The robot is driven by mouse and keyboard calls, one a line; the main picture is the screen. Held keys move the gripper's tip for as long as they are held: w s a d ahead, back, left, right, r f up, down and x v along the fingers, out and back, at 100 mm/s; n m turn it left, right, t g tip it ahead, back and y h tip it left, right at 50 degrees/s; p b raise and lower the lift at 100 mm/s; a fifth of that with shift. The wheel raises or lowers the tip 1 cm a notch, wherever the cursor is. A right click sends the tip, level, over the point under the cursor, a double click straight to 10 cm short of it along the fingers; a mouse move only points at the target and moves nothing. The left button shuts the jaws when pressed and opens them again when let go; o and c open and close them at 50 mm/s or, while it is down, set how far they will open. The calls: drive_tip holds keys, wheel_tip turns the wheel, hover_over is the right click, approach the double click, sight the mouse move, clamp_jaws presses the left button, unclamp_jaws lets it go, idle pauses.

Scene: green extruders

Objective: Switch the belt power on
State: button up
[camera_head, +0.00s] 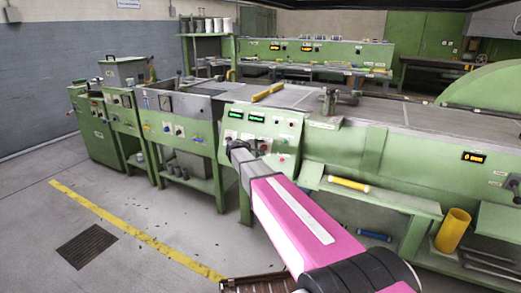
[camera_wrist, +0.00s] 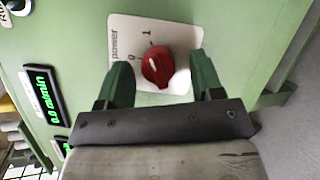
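In the wrist view a red rotary knob (camera_wrist: 157,68) sits on a white plate (camera_wrist: 178,32) marked "power", with 0 and 1 positions. I cannot tell surely which mark the knob points to. My gripper (camera_wrist: 160,66) is open, one green finger on each side of the knob; both fingers look apart from it. In the head view my gripper (camera_head: 238,149) is up against the green control panel (camera_head: 290,125), and it hides the knob there.
Green digital displays are on the panel; one (camera_wrist: 42,94) reads 0.0 m/min. Other buttons and a red button (camera_head: 282,160) are nearby.

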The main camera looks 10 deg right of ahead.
drive_tip(key=v, duration=1)
drive_tip(key=shift+s+a, duration=0.15)
drive_tip(key=shift+a, duration=0.2)
drive_tip(key=shift+r, duration=0.1)
